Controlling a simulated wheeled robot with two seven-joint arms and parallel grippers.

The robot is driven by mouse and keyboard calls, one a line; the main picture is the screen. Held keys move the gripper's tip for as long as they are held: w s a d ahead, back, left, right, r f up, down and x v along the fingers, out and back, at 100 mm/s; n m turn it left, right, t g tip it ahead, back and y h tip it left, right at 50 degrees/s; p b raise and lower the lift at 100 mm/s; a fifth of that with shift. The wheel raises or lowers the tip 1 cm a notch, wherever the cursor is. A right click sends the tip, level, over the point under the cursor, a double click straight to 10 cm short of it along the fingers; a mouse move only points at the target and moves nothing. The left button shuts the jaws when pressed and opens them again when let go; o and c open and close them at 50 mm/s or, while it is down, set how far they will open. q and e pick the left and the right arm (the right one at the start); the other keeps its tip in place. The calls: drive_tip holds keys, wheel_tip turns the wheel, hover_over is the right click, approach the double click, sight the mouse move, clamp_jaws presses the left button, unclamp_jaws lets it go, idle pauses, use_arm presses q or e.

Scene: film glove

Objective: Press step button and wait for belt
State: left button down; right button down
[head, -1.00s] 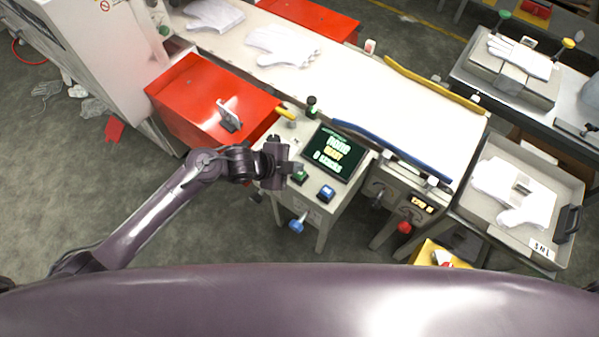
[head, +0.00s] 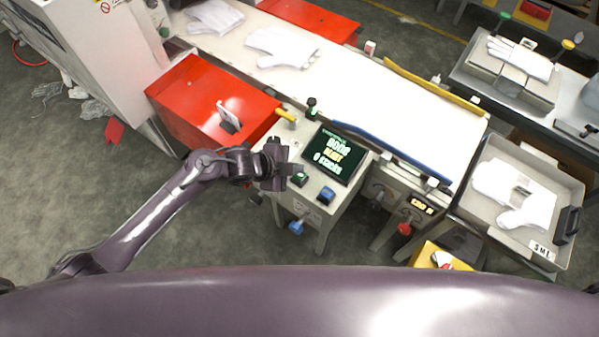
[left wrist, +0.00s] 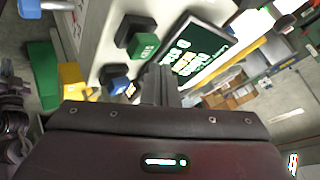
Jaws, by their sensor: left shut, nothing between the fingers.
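A control stand (head: 300,208) carries a dark screen (head: 336,154) with green and yellow text, a green button (head: 300,179) and a blue button (head: 326,194). The left wrist view also shows the green button (left wrist: 143,46), the blue button (left wrist: 118,86) and the screen (left wrist: 195,52). My left gripper (head: 294,170) is shut and empty, with its tips close by the green button. In the left wrist view its fingers (left wrist: 158,84) show just beside that button; I cannot tell whether they touch it. The white belt (head: 350,88) carries white gloves (head: 282,46). My right gripper is out of view.
A red box (head: 200,95) stands left of the stand. Blue (head: 390,150) and yellow (head: 435,85) rails edge the belt's right end. A grey tray (head: 490,225) with white gloves is at the right. Open floor lies at the lower left.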

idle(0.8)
use_arm(q)
drive_tip(key=shift+f, duration=0.15)
drive_tip(key=shift+f+b, duration=0.3)
